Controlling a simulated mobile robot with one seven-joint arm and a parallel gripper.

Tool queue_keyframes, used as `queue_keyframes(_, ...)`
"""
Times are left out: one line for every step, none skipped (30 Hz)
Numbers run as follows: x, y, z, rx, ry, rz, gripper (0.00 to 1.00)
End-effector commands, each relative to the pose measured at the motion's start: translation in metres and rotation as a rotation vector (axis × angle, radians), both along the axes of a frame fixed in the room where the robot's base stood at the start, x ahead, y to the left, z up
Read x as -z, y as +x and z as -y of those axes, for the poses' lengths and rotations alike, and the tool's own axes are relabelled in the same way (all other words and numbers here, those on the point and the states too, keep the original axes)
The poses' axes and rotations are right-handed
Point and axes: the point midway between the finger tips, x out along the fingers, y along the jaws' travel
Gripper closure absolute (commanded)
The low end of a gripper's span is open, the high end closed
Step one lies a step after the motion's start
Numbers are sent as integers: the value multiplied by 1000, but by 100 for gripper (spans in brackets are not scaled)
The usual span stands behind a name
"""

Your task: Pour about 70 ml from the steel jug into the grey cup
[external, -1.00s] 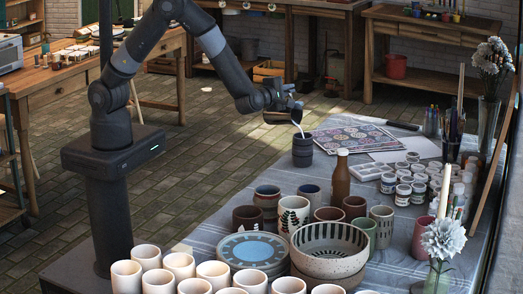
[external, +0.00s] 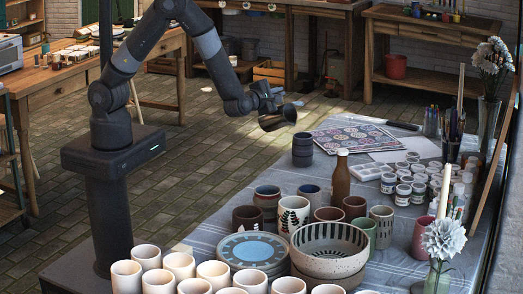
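The grey cup (external: 302,150) stands upright on the table's far left part; it is dark with ribbed sides, and its contents cannot be seen. My gripper (external: 277,103) is above and to the left of the cup, shut on the steel jug (external: 278,119). The jug looks dark and is tilted, its mouth toward the right. No stream shows between jug and cup. The fingers are small in this view and partly merge with the jug.
A patterned sheet (external: 352,138) lies right of the cup. A brown bottle (external: 341,178), several painted cups, stacked plates (external: 252,250) and a bowl (external: 329,245) stand nearer. Paint jars and a flower vase (external: 437,268) fill the right side. Floor is open left of the table.

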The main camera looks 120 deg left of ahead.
Motion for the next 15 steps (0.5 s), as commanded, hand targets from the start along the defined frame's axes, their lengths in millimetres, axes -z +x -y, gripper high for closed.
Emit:
queue_keyframes(0, 0, 0, 0, 0, 5, 100)
queue_keyframes(1, -1, 0, 0, -1, 11, 100)
queue_keyframes(2, -2, -1, 0, -4, 23, 100)
queue_keyframes(3, -3, -1, 1, -7, 33, 100)
queue_keyframes(4, -4, -1, 0, -9, 46, 100)
queue_keyframes(6, -5, -1, 0, -13, 65, 100)
queue_keyframes(7, -7, -1, 1, -16, 79, 100)
queue_keyframes(9, -8, -2, 0, -19, 94, 100)
queue_keyframes(10, -9, -2, -1, -23, 112, 100)
queue_keyframes(11, -10, -2, 0, -25, 124, 100)
queue_keyframes(13, -11, -2, -1, -28, 136, 100)
queue_keyframes(14, -12, -2, 0, -30, 149, 100)
queue_keyframes(14, -12, -3, 0, -32, 158, 100)
queue_keyframes(15, -12, -3, 0, -33, 165, 100)
queue_keyframes(16, -13, -3, 1, -35, 172, 100)
